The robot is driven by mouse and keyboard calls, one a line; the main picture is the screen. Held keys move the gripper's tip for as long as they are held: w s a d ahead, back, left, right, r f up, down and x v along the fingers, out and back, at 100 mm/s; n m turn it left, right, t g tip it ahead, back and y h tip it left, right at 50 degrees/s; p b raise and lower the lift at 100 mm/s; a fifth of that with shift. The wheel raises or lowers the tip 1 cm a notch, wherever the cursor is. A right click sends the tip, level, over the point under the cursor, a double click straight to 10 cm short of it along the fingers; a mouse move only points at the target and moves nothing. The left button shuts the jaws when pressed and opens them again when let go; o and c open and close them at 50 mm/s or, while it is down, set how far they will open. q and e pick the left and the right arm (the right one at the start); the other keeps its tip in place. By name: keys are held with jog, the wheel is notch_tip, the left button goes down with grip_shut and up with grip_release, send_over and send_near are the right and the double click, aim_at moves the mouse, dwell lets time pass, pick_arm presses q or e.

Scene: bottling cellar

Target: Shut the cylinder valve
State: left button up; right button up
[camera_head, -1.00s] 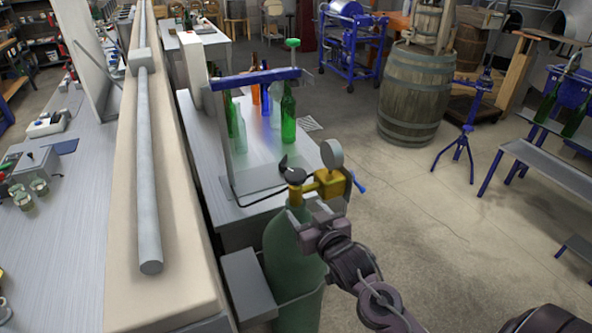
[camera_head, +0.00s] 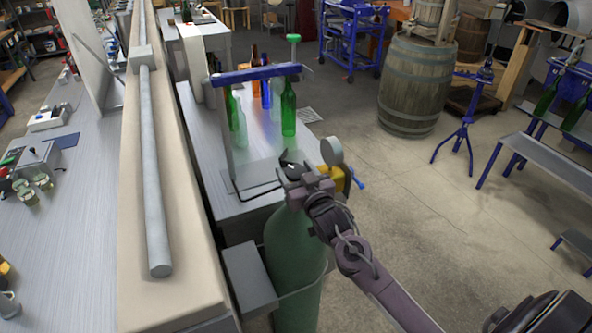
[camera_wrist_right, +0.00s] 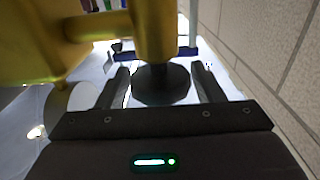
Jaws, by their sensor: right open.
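The green gas cylinder (camera_head: 293,245) stands upright beside the end of the bench. A yellow brass fitting (camera_head: 332,180) with a round gauge (camera_head: 331,151) sits at its top. The valve's black handwheel (camera_wrist_right: 162,86) shows in the right wrist view between the two fingers of my right gripper (camera_wrist_right: 162,78). The fingers are open, one on each side, with a visible gap on the left; contact on the right is unclear. In the head view my right gripper (camera_head: 294,175) covers the cylinder neck and most of the handwheel. My left gripper is not in view.
A metal bench (camera_head: 205,150) with a blue-barred frame and several bottles stands behind the cylinder. A grey box (camera_head: 249,280) is at the cylinder's left. A pale wall (camera_head: 175,240) carrying a pipe runs further left. The floor to the right is clear up to the barrel (camera_head: 412,85).

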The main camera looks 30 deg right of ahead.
jog(key=c, duration=0.7)
jog(key=shift+o, duration=0.2)
jog(key=shift+a+m+g+h, duration=0.15)
jog(key=shift+m+g+h, duration=0.25)
jog(key=shift+m+h, duration=1.25)
jog(key=shift+m+g+h+b, duration=0.2)
jog(key=shift+m+g+h, duration=0.35)
jog(key=shift+h, duration=0.75)
jog(key=shift+m+g+h+b, duration=0.2)
jog(key=shift+m+g+h, duration=0.35)
jog(key=shift+h, duration=0.7)
jog(key=shift+m, duration=0.25)
